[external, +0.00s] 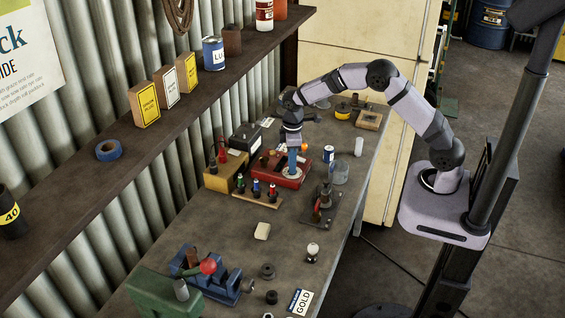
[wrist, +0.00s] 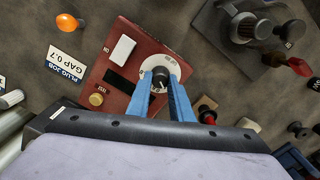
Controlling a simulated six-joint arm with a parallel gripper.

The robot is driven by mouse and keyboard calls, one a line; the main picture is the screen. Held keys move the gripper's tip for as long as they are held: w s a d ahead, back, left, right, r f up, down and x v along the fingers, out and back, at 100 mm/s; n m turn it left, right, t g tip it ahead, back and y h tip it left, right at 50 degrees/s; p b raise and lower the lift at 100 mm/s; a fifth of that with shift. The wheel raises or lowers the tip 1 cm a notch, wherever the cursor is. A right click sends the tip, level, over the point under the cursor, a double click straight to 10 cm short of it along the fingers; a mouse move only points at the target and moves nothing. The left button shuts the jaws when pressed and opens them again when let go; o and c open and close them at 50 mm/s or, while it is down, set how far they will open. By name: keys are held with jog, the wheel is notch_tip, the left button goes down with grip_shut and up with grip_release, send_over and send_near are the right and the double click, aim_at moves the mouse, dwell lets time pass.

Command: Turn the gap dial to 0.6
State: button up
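The gap dial (wrist: 174,62) is a pale round disc with a black knob (wrist: 160,74) on top of the red box (wrist: 128,62). The box also shows on the bench in the external view (external: 290,180). My gripper (wrist: 161,82) points down over the dial, with one blue finger on either side of the knob. I cannot tell whether the fingers press on the knob or stand slightly apart from it. The dial's scale and setting are too small to read. In the external view my gripper (external: 292,165) hides most of the dial.
A card (wrist: 64,64) reading "PLUG JOB GAP 0.7" lies left of the box. The box also carries a white block (wrist: 122,48), a black panel (wrist: 117,80) and a brass knob (wrist: 96,99). A dark stand (wrist: 245,28) is at the right.

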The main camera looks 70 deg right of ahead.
jog(key=shift+m, duration=0.3)
grip_shut()
jog(key=m, duration=0.3)
jog(key=shift+w+r+m, duration=0.1)
jog(key=shift+m, duration=1.9)
jog(key=shift+d, duration=0.1)
jog(key=o, duration=0.9)
grip_release()
jog(key=shift+r+b, duration=1.35)
jog(key=shift+r, duration=2.3)
